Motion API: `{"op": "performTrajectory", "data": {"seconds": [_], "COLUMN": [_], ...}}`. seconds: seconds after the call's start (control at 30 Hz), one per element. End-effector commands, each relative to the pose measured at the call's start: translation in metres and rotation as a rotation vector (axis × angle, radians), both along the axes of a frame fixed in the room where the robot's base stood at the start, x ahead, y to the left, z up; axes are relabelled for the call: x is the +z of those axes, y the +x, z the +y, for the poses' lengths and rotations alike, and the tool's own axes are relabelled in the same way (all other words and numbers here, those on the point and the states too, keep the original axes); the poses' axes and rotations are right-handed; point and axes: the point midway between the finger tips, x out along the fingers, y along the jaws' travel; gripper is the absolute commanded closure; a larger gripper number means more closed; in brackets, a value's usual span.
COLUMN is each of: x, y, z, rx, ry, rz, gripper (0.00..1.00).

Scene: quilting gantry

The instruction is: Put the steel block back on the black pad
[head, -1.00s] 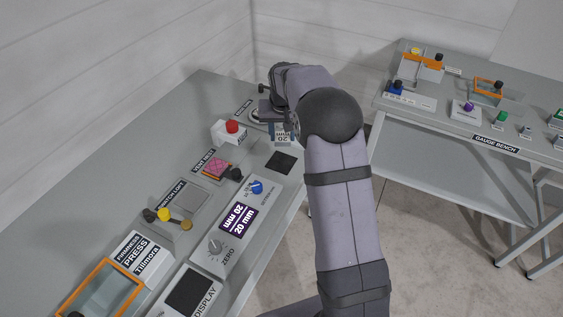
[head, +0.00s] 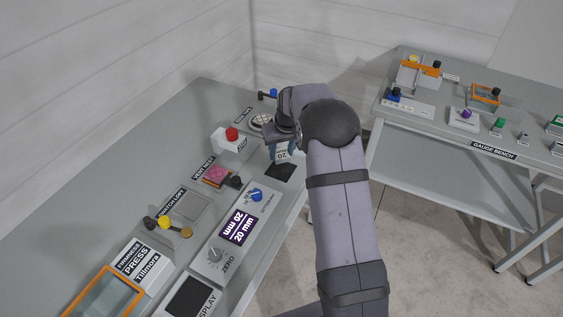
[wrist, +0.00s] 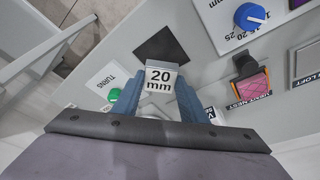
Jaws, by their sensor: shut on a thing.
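The steel block (head: 283,156), labelled 20 mm, is between the blue fingers of my gripper (head: 276,152). In the wrist view the block (wrist: 161,80) shows its label side, with my gripper (wrist: 157,100) shut on it from both sides. The black pad (head: 279,174) lies flat on the bench, just in front of the block. In the wrist view the pad (wrist: 160,44) is bare where it shows, and the block overlaps its near edge in the picture. I cannot tell how high the block is above the bench.
A red button box (head: 231,136) and a pink swatch (head: 216,174) stand left of the pad. A gauge unit (head: 237,229) with a blue knob and a 20 mm display is nearer. The bench's right edge lies close to the pad. A second bench (head: 480,140) stands right.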

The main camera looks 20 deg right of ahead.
Motion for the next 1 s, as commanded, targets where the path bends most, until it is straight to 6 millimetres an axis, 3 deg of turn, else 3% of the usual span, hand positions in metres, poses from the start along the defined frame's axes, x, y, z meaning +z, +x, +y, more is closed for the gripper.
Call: {"op": "performTrajectory", "data": {"seconds": [0.13,0.43,0.73,1.0], "x": [-0.013,-0.021,-0.052,-0.054], "y": [0.001,0.001,0.001,0.001], "z": [0.000,0.000,0.000,0.000], "rx": [0.000,0.001,0.001,0.001], "ry": [0.000,-0.001,-0.001,-0.001], "rz": [-0.003,-0.003,-0.003,-0.005], "gripper": [1.00,1.00,1.00,1.00]}}
